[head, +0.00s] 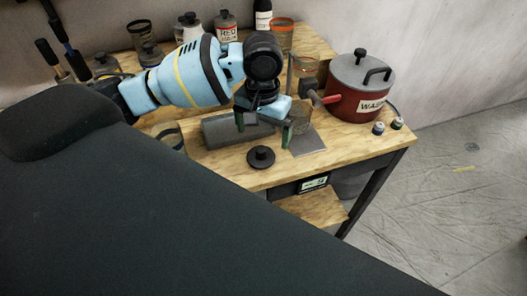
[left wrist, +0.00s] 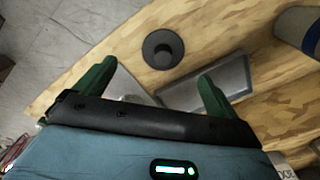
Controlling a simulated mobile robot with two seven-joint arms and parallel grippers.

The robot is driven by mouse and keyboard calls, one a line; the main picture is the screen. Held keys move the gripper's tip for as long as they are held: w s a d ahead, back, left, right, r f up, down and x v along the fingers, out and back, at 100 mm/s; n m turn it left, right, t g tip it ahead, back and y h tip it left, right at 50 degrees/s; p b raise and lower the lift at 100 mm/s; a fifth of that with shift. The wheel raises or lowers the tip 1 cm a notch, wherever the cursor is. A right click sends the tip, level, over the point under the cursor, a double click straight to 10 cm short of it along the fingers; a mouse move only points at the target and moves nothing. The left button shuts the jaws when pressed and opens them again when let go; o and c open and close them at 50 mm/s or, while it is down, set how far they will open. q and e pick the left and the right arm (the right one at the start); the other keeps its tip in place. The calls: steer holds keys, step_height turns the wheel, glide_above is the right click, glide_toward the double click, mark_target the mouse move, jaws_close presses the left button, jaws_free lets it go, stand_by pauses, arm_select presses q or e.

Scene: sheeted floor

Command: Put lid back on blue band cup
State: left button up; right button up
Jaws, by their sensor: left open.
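A black round lid (head: 261,157) with a raised knob lies flat on the wooden table near its front edge. It also shows in the left wrist view (left wrist: 163,49), just beyond my fingertips. A clear cup with a dark bluish band (head: 171,136) stands at the table's left front, partly hidden by my arm and dark body. A banded cup, apparently the same one, is cut off at the upper right of the left wrist view (left wrist: 302,30). My left gripper (head: 264,128) is open and empty above the table, behind the lid; its green fingers (left wrist: 157,74) are wide apart. My right gripper is not in view.
A red pot (head: 343,104) with a grey lid stands at the right, with two small capped items (head: 378,128) beside it. A grey block (head: 222,131) and a flat metal plate (head: 307,142) lie near my gripper. Bottles and an orange-banded cup (head: 282,37) line the back.

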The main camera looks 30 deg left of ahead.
mark_target(261, 149)
arm_select(q)
steer(key=shift+s, duration=0.15)
steer(key=shift+w+f, duration=0.2)
steer(key=shift+f, duration=1.1)
steer(key=shift+a+f+b, duration=0.15)
steer(key=shift+f, duration=1.2)
steer(key=shift+a+f+b, duration=0.15)
steer(key=shift+f, duration=1.15)
steer(key=c, duration=1.1)
